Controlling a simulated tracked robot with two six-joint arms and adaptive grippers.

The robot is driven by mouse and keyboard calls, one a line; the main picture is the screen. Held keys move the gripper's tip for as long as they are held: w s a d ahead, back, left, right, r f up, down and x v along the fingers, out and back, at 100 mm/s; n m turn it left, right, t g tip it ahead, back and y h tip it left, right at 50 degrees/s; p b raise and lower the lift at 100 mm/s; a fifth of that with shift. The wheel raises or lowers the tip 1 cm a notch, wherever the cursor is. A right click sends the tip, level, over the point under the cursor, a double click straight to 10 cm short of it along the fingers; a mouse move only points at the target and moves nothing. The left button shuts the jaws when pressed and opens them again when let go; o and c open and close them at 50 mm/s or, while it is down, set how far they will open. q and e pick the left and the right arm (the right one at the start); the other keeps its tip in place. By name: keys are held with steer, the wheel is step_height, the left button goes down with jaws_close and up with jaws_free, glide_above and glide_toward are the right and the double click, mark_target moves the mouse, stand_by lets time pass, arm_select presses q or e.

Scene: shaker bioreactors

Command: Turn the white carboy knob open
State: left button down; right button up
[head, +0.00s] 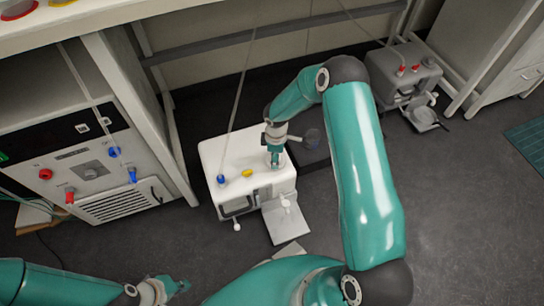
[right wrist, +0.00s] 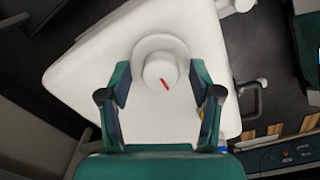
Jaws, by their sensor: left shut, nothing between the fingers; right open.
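The white carboy (head: 232,158) stands on the floor in the middle of the head view. Its white round knob (right wrist: 158,62) with a short red mark shows in the right wrist view, on a flat white collar. In the head view that knob is hidden behind my right gripper (head: 275,158), which points down at the carboy's top right. My right gripper (right wrist: 160,85) is open, its fingers on either side of the knob with gaps on both sides. My left gripper (head: 180,286) is shut and empty, low at the left of the head view, far from the carboy.
A blue cap (head: 221,179) and a yellow cap (head: 247,173) sit on the carboy's top. A control unit (head: 95,165) with red and blue fittings stands left under the bench. A grey carboy (head: 400,72) is at the back right. Open floor lies to the right.

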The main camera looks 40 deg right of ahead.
step_height(320, 180, up, 12)
steer(key=shift+s, duration=0.15)
stand_by(0.4)
steer(key=shift+a+f, duration=0.1)
